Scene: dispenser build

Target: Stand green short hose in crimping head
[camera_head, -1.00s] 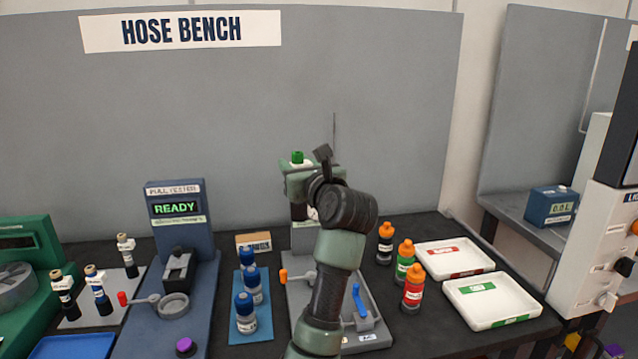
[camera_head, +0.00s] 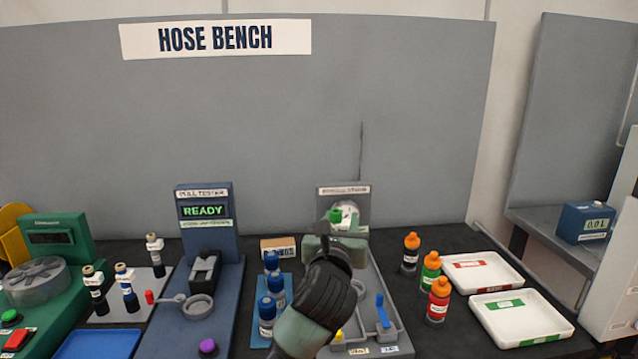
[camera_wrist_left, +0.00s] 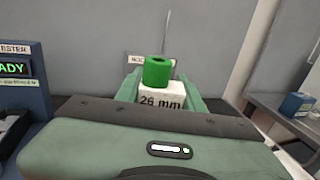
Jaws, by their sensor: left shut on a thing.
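The green short hose (camera_wrist_left: 159,85) has a green top and a white label reading 26 mm. It stands upright between the green fingers of my left gripper (camera_wrist_left: 152,92), which is shut on it. In the head view the hose's green top (camera_head: 335,215) shows just above my left gripper (camera_head: 335,240). They are in front of the grey crimping machine (camera_head: 344,191). The crimping head is mostly hidden behind the gripper and arm, so I cannot tell whether the hose touches it. My right gripper is not in view.
A blue pull tester (camera_head: 205,225) stands left, with blue-capped bottles (camera_head: 266,308) between. Several bottles (camera_head: 430,275) and two white trays (camera_head: 520,318) are at right.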

